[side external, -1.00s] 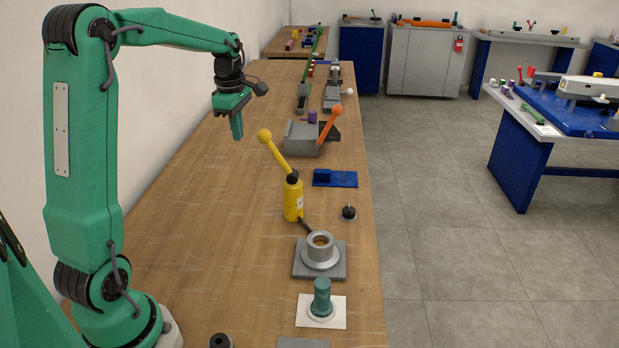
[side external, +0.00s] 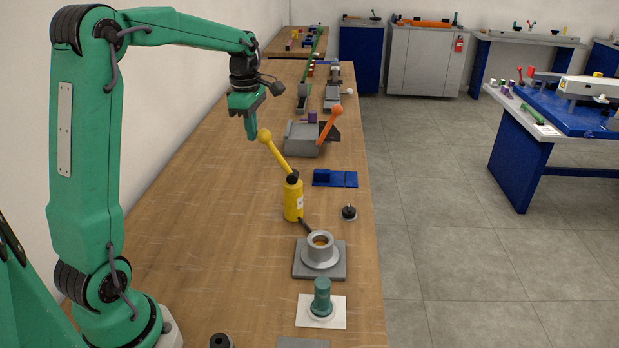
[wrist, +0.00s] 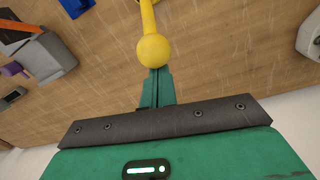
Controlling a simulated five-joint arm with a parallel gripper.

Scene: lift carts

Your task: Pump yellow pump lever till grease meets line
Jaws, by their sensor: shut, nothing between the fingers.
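The yellow pump (side external: 293,200) stands upright on the wooden bench. Its yellow lever (side external: 279,155) slants up and to the left and ends in a round yellow knob (side external: 264,135). My gripper (side external: 252,136) is shut and empty, pointing down just left of the knob in the side view. In the wrist view the shut fingertips (wrist: 157,74) end at the knob (wrist: 153,50); I cannot tell whether they touch it. A grey cup-like fitting (side external: 320,248) on a grey plate stands at the end of the pump's dark hose, with brownish grease (side external: 320,239) inside. No line is clear there.
A blue block (side external: 335,178) and a small black knob (side external: 349,212) lie right of the pump. A grey device with an orange lever (side external: 329,125) stands behind. A green piece (side external: 322,297) stands on a white plate in front. The bench left of the pump is clear.

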